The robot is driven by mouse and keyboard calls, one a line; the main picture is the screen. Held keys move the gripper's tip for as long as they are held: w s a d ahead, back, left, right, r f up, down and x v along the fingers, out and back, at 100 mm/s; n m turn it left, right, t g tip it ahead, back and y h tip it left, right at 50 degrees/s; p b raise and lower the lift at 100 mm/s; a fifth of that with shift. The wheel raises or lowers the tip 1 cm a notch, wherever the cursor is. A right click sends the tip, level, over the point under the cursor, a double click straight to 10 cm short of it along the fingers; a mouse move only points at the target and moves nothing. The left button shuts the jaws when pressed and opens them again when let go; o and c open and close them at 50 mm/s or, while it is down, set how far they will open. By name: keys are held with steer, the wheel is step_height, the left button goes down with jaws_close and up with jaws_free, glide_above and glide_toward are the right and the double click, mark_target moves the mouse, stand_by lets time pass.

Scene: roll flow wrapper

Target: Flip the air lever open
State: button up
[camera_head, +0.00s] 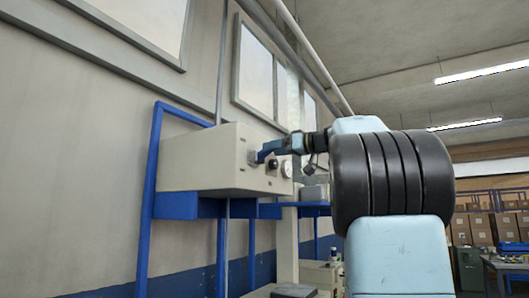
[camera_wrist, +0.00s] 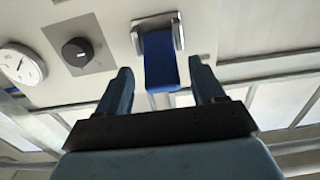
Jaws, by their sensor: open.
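The air lever (camera_wrist: 161,62) is a blue handle on a silver bracket (camera_wrist: 157,22), fixed to the beige front panel of a box. In the wrist view it hangs between my gripper's two fingers, with a visible space on either side. My gripper (camera_wrist: 160,80) is open, its blue fingers pointing toward the panel. In the head view my gripper (camera_head: 268,150) is at the box's front face, and the lever is hard to tell apart from the fingers there.
The beige box (camera_head: 205,160) sits on a blue frame (camera_head: 152,170) by the wall. A black knob (camera_wrist: 76,50) on a grey plate and a round white gauge (camera_wrist: 22,64) are beside the lever. Stacked cartons (camera_head: 483,228) stand far off at the right.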

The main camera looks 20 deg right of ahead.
steer(key=shift+x, duration=2.35)
steer(key=shift+c, duration=0.3)
jaws_close()
